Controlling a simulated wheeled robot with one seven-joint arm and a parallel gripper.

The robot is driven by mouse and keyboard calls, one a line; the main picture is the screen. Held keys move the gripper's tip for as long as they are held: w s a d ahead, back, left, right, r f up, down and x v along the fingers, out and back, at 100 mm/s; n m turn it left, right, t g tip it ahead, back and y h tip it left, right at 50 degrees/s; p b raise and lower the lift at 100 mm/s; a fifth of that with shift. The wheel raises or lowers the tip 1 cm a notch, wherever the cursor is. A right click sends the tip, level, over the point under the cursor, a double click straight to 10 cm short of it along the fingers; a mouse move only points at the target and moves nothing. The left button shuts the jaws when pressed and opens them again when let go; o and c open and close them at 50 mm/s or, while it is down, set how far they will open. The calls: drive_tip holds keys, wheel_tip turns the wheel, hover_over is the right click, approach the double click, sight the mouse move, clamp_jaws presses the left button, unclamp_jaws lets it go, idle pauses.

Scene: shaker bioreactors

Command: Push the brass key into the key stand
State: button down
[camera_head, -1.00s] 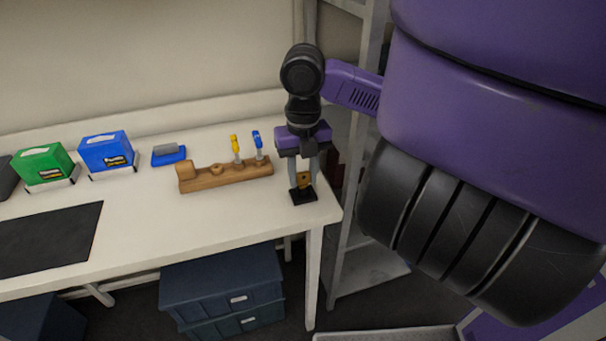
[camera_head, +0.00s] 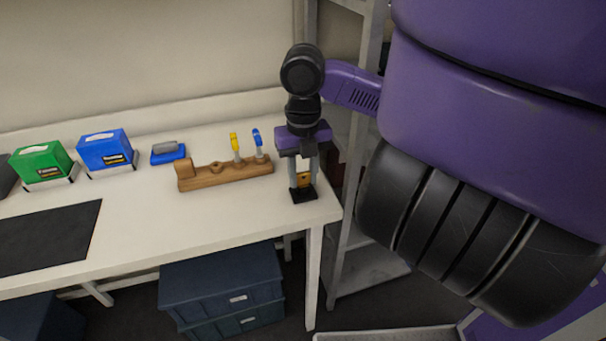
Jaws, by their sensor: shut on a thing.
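The brass key (camera_head: 304,180) shows as a small golden-yellow piece between the fingers of my gripper (camera_head: 303,183). My gripper points straight down near the right end of the white table and is shut on the key. The key stand (camera_head: 304,196) is a small black base on the table, directly under the key and fingertips. The key's lower end is too small to see, so I cannot tell how deep it sits in the stand.
A wooden rack (camera_head: 225,176) with a yellow-handled tool (camera_head: 235,148) and a blue-handled tool (camera_head: 257,142) stands left of my gripper. Further left are a blue-and-grey block (camera_head: 168,154), a blue box (camera_head: 106,151), a green box (camera_head: 42,162) and a black mat (camera_head: 45,238). A shelf frame (camera_head: 352,200) stands right.

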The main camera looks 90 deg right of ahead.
sight(303, 173)
drive_tip(key=shift+f, duration=0.1)
drive_tip(key=c, duration=0.9)
unclamp_jaws()
wheel_tip(303, 173, up, 8)
drive_tip(key=shift+f, duration=0.1)
